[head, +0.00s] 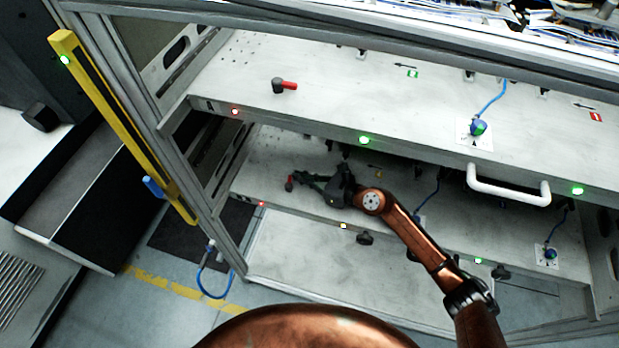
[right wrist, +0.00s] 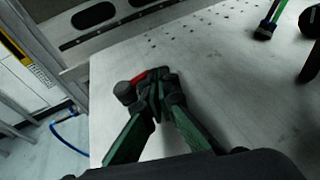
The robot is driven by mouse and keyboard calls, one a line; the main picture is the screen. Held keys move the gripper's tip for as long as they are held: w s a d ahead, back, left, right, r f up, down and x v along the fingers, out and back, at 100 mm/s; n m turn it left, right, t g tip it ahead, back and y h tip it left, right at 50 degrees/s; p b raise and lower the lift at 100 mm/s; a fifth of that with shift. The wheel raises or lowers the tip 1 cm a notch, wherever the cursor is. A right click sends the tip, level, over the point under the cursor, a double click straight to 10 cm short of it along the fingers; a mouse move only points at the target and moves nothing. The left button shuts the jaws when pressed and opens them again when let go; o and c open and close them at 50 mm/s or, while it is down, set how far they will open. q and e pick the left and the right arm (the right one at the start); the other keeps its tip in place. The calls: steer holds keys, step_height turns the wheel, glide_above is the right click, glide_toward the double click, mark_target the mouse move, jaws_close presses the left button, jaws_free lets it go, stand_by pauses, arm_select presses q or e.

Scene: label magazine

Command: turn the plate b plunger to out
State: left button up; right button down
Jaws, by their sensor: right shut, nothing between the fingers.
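A plunger with a dark round knob and a red lever sits on the lower plate; in the head view its red part (head: 290,183) shows just left of my fingertips. In the right wrist view its dark knob (right wrist: 124,92) and red lever (right wrist: 138,78) lie left of the fingertips. My right gripper (head: 303,180) is shut and empty, its fingertips (right wrist: 158,88) close beside the lever and hiding its right end. I cannot tell whether they touch. A similar plunger (head: 280,86) stands on the upper plate. No plate letters are readable. My left gripper is not in view.
The upper plate (head: 330,90) overhangs the lower plate (head: 262,165), leaving a narrow gap for my arm. A white handle (head: 508,188) is on the upper plate's front. A blue cable (head: 490,103) and a yellow post (head: 120,125) stand nearby. Lower plate's left front is clear.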

steer(key=shift+w+a, duration=0.3)
steer(key=shift+a, duration=0.2)
stand_by(1.7)
